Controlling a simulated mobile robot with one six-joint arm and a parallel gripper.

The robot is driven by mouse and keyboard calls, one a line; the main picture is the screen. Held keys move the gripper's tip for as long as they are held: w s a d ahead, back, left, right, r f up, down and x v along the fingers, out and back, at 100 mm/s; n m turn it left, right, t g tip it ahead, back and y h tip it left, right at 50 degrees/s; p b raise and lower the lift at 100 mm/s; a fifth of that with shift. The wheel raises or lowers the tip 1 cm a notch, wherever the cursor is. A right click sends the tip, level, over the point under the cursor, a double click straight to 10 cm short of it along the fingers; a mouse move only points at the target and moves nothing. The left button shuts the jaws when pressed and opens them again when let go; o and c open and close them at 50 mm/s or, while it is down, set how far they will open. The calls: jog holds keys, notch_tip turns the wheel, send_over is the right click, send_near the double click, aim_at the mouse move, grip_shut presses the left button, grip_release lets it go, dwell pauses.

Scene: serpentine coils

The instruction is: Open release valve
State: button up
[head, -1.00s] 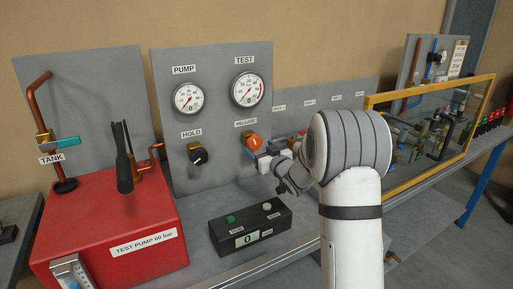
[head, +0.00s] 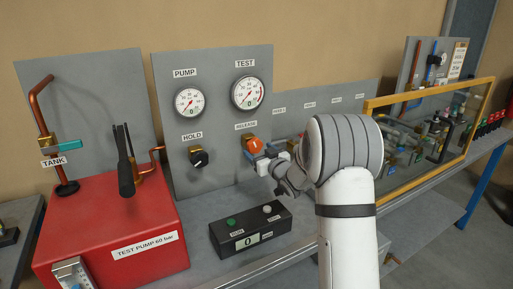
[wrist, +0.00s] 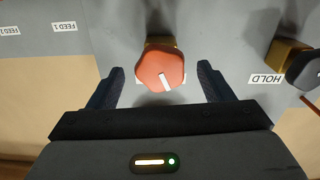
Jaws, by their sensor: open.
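The release valve is an orange-red knob (head: 254,146) on a brass body, under the RELEASE label on the grey panel. In the wrist view the knob (wrist: 160,69) sits between the two dark fingers, with a gap on each side. In the head view my gripper (head: 265,158) is at the knob's lower right and partly hides the valve's surroundings.
The black HOLD knob (head: 199,158) is left of the release valve. PUMP (head: 189,102) and TEST (head: 248,92) gauges are above. A black box with buttons (head: 250,232) stands on the bench below. The red test pump (head: 110,225) is at left, and a yellow-framed screen (head: 437,150) at right.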

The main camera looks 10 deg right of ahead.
jog(key=shift+x, duration=1.45)
jog(key=shift+c, duration=0.4)
jog(key=c, duration=0.9)
